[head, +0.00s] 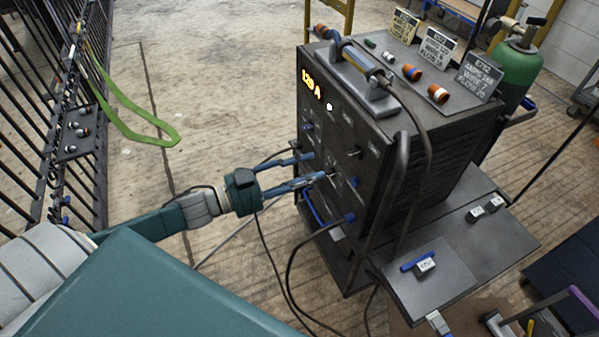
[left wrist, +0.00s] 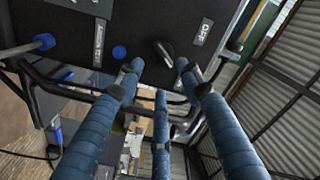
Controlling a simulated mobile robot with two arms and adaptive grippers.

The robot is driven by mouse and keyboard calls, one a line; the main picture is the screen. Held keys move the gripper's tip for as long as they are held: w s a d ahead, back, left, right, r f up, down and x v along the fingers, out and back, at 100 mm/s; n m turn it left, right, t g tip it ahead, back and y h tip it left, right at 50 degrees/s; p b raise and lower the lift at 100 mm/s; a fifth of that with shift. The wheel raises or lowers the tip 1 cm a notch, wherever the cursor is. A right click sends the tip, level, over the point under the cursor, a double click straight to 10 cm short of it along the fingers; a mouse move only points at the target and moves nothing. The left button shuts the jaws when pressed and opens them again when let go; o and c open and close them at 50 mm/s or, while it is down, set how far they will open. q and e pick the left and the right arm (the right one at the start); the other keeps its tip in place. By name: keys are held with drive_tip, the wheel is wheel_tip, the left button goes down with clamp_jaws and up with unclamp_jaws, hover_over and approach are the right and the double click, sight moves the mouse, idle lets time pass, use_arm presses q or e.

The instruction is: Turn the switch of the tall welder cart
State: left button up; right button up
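The tall welder cart (head: 432,160) is a dark box with a lit amber display (head: 311,84) and several knobs on its front panel. My left gripper (head: 318,167) reaches the lower part of that panel from the left, its blue fingers spread and pointing at it. In the left wrist view, a dark switch (left wrist: 164,53) with a pale edge sits on the panel just beyond the gap between the fingertips (left wrist: 159,68). The fingers look apart from the switch, but contact is hard to judge. My right gripper is not in view.
A handle bar (head: 398,180) and hanging cables flank the panel. Spools and label cards sit on the cart's top, with a green cylinder (head: 519,62) behind. A black barred gate (head: 75,120) with a green strap stands left. Open floor lies between gate and cart.

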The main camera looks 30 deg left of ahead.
use_arm(q)
drive_tip(key=shift+v, duration=0.95)
drive_tip(key=s+a+f+n+g+y, duration=0.1)
drive_tip(key=a+f+n+y, duration=0.4)
drive_tip(key=f, duration=0.7)
drive_tip(key=s+a+f+n+y, duration=0.1)
drive_tip(key=a+f+n+y, duration=0.35)
drive_tip(key=f, duration=0.85)
drive_tip(key=s+a+f+g, duration=0.3)
drive_tip(key=s+f, duration=0.4)
drive_tip(key=f, duration=0.3)
drive_tip(key=s+d+f+n+g+y, duration=0.2)
drive_tip(key=s+d+f+n+g, duration=0.15)
drive_tip(key=s+f, duration=0.95)
drive_tip(key=s+d+f+g, duration=0.2)
drive_tip(key=s+d+f, duration=0.2)
drive_tip(key=s, duration=0.5)
drive_tip(key=s+d+f+g, duration=0.3)
drive_tip(key=s+d, duration=0.3)
drive_tip(key=s, duration=0.4)
drive_tip(key=shift+s+f+g, duration=0.2)
drive_tip(key=shift+f+g, duration=0.15)
drive_tip(key=shift+f, duration=0.35)
